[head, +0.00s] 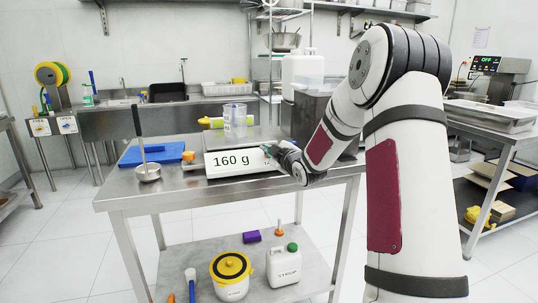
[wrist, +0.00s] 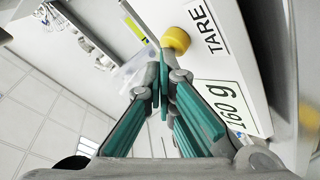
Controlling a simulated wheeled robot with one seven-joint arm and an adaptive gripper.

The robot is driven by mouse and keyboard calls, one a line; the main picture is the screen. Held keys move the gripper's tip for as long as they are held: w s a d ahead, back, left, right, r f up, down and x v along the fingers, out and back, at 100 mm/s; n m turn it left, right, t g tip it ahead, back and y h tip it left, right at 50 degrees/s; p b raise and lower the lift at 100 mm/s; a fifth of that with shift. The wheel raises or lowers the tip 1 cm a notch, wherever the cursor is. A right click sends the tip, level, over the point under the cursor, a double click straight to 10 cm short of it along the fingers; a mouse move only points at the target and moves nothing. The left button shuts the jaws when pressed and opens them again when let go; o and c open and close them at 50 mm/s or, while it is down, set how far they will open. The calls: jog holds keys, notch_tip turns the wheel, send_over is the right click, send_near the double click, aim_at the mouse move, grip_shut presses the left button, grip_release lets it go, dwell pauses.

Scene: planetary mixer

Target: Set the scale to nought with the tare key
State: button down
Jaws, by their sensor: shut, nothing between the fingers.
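The scale (head: 213,171) stands on the steel table, and its display (head: 232,160) reads 160 g. The display also shows in the wrist view (wrist: 236,106), turned on its side. The tare key (wrist: 176,40) is a round yellow knob beside the TARE label (wrist: 204,27); in the head view my gripper hides it. My gripper (head: 267,149) is shut and empty at the right end of the scale's front. In the wrist view its teal fingertips (wrist: 163,72) are close to the key; I cannot tell whether they touch it. A clear measuring jug (head: 235,117) stands on the scale's plate.
A ladle (head: 147,172), a blue board (head: 152,153) and a small orange-and-white item (head: 188,156) lie left of the scale. A dark box (head: 312,118) with a white canister (head: 302,75) stands behind my arm. The lower shelf holds a yellow-lidded tub (head: 231,274) and a syrup jug (head: 284,267).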

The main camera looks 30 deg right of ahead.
dwell(0.6)
jog(key=shift+s+a+r+p, duration=0.1)
jog(key=shift+s+r+p, duration=0.2)
jog(key=shift+s+r, duration=0.25)
jog(key=shift+r, duration=0.2)
jog(key=shift+s+a+r+p, duration=0.25)
jog(key=shift+s+r+p, duration=0.45)
jog(key=shift+r, duration=0.25)
jog(key=shift+s+a+r+p, duration=0.2)
jog(key=shift+s+r+p, duration=0.45)
jog(key=shift+r, duration=0.25)
